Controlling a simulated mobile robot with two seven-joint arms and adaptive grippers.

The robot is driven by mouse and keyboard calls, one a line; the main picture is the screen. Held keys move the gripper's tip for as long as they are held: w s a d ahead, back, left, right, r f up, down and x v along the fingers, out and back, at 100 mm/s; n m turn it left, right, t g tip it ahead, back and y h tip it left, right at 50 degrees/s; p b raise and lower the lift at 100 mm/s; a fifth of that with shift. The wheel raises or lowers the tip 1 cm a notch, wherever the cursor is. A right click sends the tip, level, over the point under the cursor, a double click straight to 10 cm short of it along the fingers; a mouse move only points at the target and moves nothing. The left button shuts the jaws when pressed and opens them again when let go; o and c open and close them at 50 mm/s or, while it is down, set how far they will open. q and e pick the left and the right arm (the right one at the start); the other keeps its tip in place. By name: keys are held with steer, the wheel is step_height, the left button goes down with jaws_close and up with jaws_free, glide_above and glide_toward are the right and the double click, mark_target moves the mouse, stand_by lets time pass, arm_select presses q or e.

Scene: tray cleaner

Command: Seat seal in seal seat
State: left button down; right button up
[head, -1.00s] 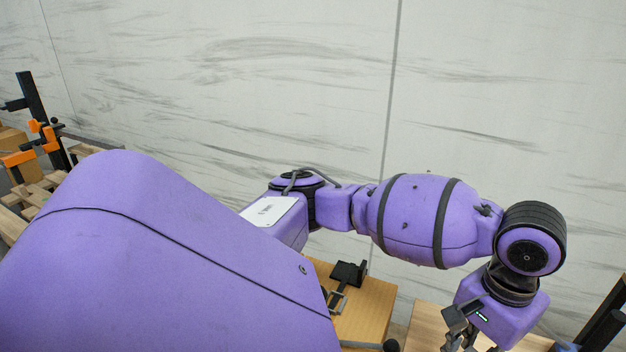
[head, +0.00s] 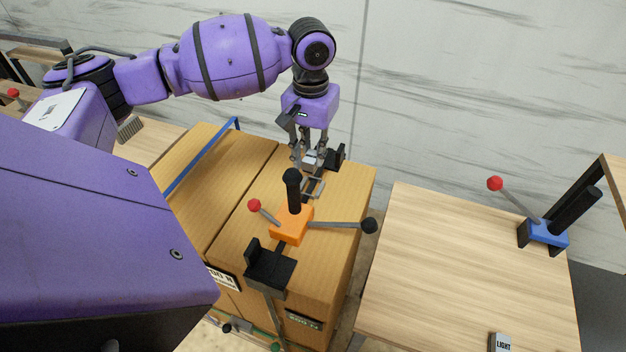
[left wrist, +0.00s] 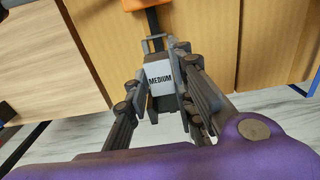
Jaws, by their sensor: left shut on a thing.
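My left gripper (head: 313,164) is shut on a grey block (left wrist: 159,76) with a white face marked "MEDIUM". I take it for the seal, though its name does not show. The gripper hangs low over the far end of the cardboard box, by a black bracket (head: 338,156). Whether the block touches anything below is unclear. A second black L-shaped bracket (head: 270,268) sits at the box's near edge. Which part is the seal seat I cannot tell. My right gripper is not in view.
An orange tool (head: 291,225) with a black post and two ball-ended levers stands between the brackets. A wooden table (head: 440,260) at right holds a grey "LIGHT" block (head: 500,342) and a blue lever tool (head: 546,234). A blue bar (head: 200,158) borders the box.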

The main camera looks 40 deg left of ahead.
mark_target(311, 157)
arm_select(q)
step_height(311, 157, down, 8)
steer(key=shift+r, duration=0.2)
steer(key=shift+f, duration=0.1)
steer(key=c, duration=1.5)
jaws_free()
step_height(311, 157, up, 12)
steer(key=shift+r, duration=0.1)
